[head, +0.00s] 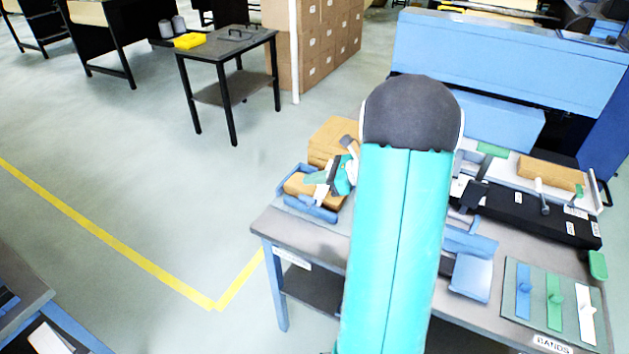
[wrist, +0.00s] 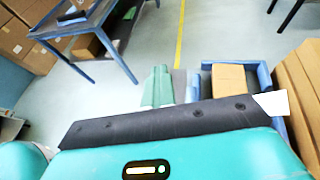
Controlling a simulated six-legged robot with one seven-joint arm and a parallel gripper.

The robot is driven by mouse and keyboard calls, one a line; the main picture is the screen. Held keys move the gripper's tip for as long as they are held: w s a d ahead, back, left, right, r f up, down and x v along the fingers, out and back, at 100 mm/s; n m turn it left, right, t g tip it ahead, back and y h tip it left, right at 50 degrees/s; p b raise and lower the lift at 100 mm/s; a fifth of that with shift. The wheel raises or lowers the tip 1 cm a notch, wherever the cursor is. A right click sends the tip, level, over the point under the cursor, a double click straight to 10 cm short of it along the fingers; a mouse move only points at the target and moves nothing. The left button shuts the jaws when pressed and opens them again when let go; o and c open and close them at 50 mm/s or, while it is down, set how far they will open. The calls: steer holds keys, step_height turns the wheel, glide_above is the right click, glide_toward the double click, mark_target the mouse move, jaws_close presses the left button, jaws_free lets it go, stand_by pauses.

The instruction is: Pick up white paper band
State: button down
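The white paper band (head: 586,313) lies on a grey-green board at the right end of the workbench in the head view. The white band is not seen in the wrist view.
A blue holder (head: 318,211) with a brown block stands at the bench's left end, near cardboard boxes (head: 332,137). A blue tray (head: 471,277) lies left of the band board (head: 513,270). A black unit (head: 530,214) stands behind. My arm hides the bench's middle.

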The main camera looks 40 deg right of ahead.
steer(key=shift+w+a, duration=0.15)
steer(key=shift+c, duration=2.2)
jaws_free()
